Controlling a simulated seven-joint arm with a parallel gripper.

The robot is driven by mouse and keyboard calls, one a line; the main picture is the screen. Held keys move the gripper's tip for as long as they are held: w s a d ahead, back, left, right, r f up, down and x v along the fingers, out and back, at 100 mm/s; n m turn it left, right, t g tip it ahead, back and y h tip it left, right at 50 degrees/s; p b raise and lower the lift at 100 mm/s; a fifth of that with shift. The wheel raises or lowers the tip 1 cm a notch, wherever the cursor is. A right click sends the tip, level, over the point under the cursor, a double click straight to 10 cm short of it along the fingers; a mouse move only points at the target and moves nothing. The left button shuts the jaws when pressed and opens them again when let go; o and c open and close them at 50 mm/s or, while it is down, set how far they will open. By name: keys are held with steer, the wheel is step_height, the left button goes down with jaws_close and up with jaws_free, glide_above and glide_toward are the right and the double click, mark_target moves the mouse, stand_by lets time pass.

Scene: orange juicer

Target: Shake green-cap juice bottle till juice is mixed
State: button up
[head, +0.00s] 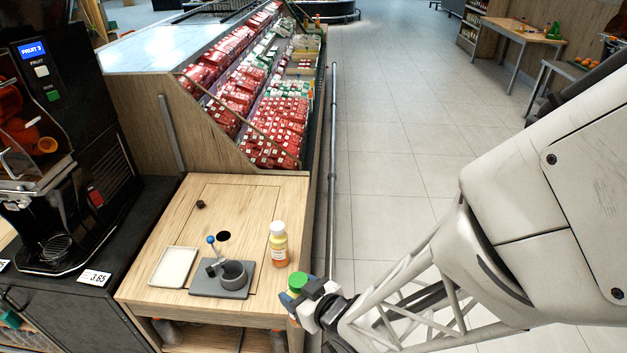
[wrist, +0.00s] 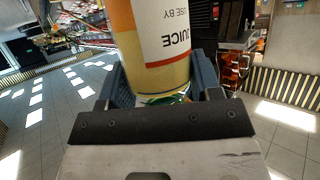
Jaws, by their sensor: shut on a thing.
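The green-cap juice bottle (head: 297,281) is at the front right corner of the wooden table in the head view. Its green cap faces up toward the camera, and its lower body is mostly hidden by my gripper. My gripper (head: 303,296) is shut on the bottle. In the wrist view, the bottle (wrist: 150,35) fills the top middle between the two blue fingers of my gripper (wrist: 160,82). It shows yellow-orange juice and a white label with "JUICE" and "USE BY". I cannot tell how well the juice is mixed.
The juicer (head: 70,170) stands far left. Open floor (head: 400,140) lies right.

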mark_target(298, 280)
steer(key=shift+r, duration=0.6)
steer(key=shift+r, duration=0.1)
steer(key=shift+r, duration=1.65)
steer(key=shift+f, duration=1.8)
steer(key=shift+r, duration=0.15)
steer(key=shift+r, duration=1.65)
steer(key=shift+f, duration=1.75)
